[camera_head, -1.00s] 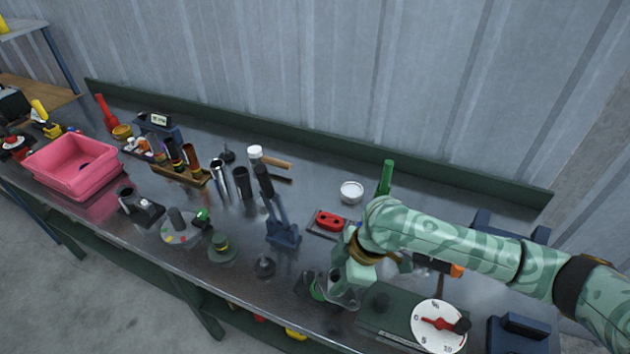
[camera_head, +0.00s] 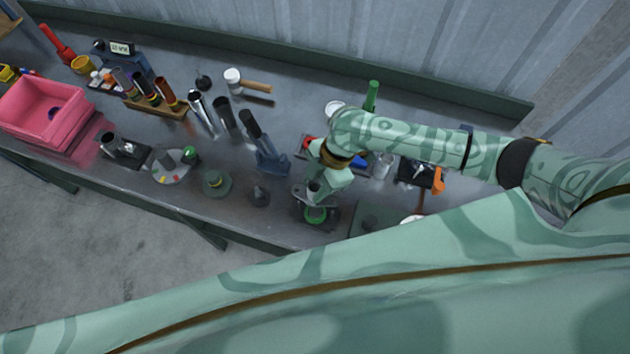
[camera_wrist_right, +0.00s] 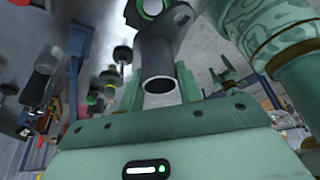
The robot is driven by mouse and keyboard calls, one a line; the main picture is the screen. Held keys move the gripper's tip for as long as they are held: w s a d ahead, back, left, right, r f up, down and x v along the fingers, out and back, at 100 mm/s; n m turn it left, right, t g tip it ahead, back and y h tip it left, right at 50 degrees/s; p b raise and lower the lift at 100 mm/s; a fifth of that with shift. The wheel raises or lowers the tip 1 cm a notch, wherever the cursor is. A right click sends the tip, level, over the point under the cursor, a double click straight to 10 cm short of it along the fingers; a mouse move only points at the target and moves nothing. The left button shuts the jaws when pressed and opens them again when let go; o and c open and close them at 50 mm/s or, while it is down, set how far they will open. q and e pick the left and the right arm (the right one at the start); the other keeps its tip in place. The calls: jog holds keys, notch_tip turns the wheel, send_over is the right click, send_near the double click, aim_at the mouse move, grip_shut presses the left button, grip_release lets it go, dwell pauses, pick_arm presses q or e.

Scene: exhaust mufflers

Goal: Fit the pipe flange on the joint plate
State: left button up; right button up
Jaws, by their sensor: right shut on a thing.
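My right gripper (camera_head: 320,186) is shut on the pipe flange (camera_head: 314,190), a dark grey pipe stub with a flat flange. In the right wrist view the pipe's open end (camera_wrist_right: 159,82) sits between both fingers. The dark joint plate with a green ring (camera_head: 316,214) is on the bench, just in front of the held flange. In the wrist view a green ring (camera_wrist_right: 152,7) shows through a hole at the top edge. The flange appears slightly above the plate; I cannot tell whether they touch. My left gripper is out of view.
A dark knobbed piece (camera_head: 259,195) and a blue stand (camera_head: 268,158) are left of the plate. My own large green arm link covers the front right.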

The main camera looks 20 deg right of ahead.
jog(key=shift+s+f+b, duration=0.1)
jog(key=shift+f+b, duration=0.45)
jog(key=shift+f, duration=0.3)
jog(key=shift+f+b, duration=1.45)
jog(key=shift+f, duration=0.85)
jog(key=shift+f+b, duration=1.3)
jog(key=shift+f, duration=0.65)
jog(key=o, duration=1)
